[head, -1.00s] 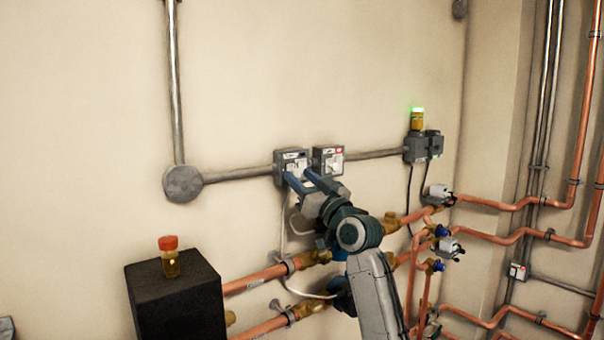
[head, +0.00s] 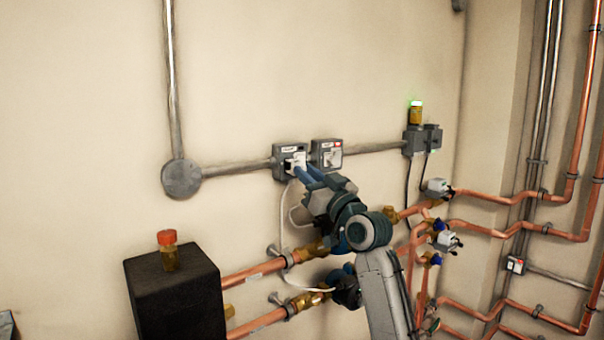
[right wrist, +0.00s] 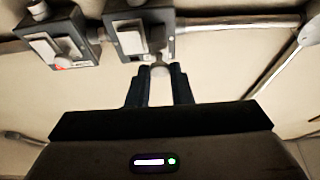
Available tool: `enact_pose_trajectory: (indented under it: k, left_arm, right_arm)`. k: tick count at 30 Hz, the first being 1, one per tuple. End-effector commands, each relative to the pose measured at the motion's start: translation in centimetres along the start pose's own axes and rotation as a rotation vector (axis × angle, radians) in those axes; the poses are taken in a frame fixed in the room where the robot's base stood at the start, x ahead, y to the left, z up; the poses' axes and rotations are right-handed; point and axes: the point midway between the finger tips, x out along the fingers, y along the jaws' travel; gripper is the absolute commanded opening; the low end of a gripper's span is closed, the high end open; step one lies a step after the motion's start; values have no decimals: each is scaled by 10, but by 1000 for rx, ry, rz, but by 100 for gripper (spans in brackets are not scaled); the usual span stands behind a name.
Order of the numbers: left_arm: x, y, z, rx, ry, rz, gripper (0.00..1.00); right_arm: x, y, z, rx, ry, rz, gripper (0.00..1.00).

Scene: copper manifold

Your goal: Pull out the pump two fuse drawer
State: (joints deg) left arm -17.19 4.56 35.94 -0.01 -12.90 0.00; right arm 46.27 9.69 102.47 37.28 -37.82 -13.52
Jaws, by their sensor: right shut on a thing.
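Two grey fuse boxes hang side by side on the wall, the left fuse box (head: 281,150) and the right fuse box (head: 327,145), which has a red mark. Their labels are too small to read, so I cannot tell which is pump two. My right gripper (head: 299,170) is at the left box, shut on its pale fuse drawer (head: 296,160), which appears to stick out from the front. The right wrist view shows the fingers closed on a small pale knob (right wrist: 159,70) just off that box. My left gripper is not in view.
Conduit (head: 235,167) runs from a round junction box (head: 182,179) to the fuse boxes. Copper pipes (head: 255,275) with valves lie below. A black block (head: 175,300) bears a red-capped bottle (head: 168,250). A green-lit unit (head: 415,140) is at right.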

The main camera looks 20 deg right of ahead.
Motion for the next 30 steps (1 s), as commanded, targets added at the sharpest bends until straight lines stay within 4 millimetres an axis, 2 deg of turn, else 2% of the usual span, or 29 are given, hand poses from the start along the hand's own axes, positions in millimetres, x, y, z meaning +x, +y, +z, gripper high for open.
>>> enact_pose_trajectory:
  k: [8, 9, 12, 23, 26, 30]
  left_arm:
    - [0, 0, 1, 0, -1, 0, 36]
    - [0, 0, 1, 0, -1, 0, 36]
    - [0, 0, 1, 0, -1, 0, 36]
    - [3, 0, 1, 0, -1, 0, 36]
    - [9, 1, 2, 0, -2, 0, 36]
    - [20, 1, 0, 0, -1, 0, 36]
  right_arm:
    - [-3, 0, 0, 1, -2, -1, 0]
    - [-3, 0, 1, 1, -2, -1, 23]
    - [-3, 0, 0, 1, -2, -1, 41]
    - [-8, 0, 0, -1, 1, -1, 41]
    - [-22, 0, 2, -3, 1, 0, 41]
    - [-51, 0, 3, -6, 0, 0, 41]
